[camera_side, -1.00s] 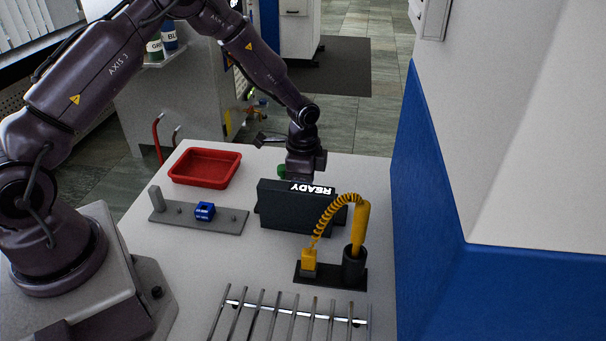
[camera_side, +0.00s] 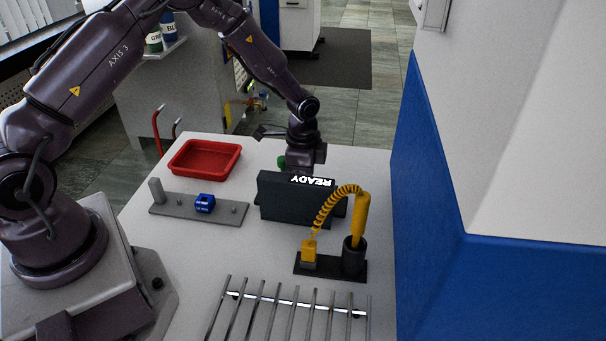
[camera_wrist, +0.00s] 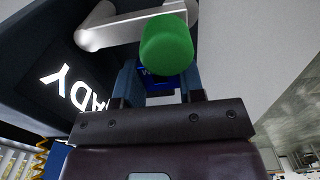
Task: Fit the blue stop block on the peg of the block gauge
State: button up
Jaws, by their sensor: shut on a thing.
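In the side view my gripper (camera_side: 304,168) is low behind the dark READY box, which hides its fingertips. In the wrist view my gripper (camera_wrist: 158,82) is shut on a blue block (camera_wrist: 153,84) with white lettering. A green knob on a pale lever (camera_wrist: 166,45) covers much of this block, on the camera's side of the fingers. The block gauge (camera_side: 168,210), a grey plate, lies on the table left of the box. It has a tall post at its left end and short pegs. Another blue block (camera_side: 204,203) with white lettering sits near its middle.
The READY box (camera_side: 285,203) stands between my gripper and the side camera. A red tray (camera_side: 178,169) is behind the gauge. A yellow coiled cord (camera_side: 325,208) and dark stand are in front of the box, with a metal rack (camera_side: 290,310) nearer. A large blue-white machine is right.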

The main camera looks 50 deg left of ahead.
jog(key=shift+f, duration=1.2)
dwell(0.3)
jog(key=o, duration=1)
notch_tip(320, 180, up, 13)
jog(key=shift+f, duration=0.1)
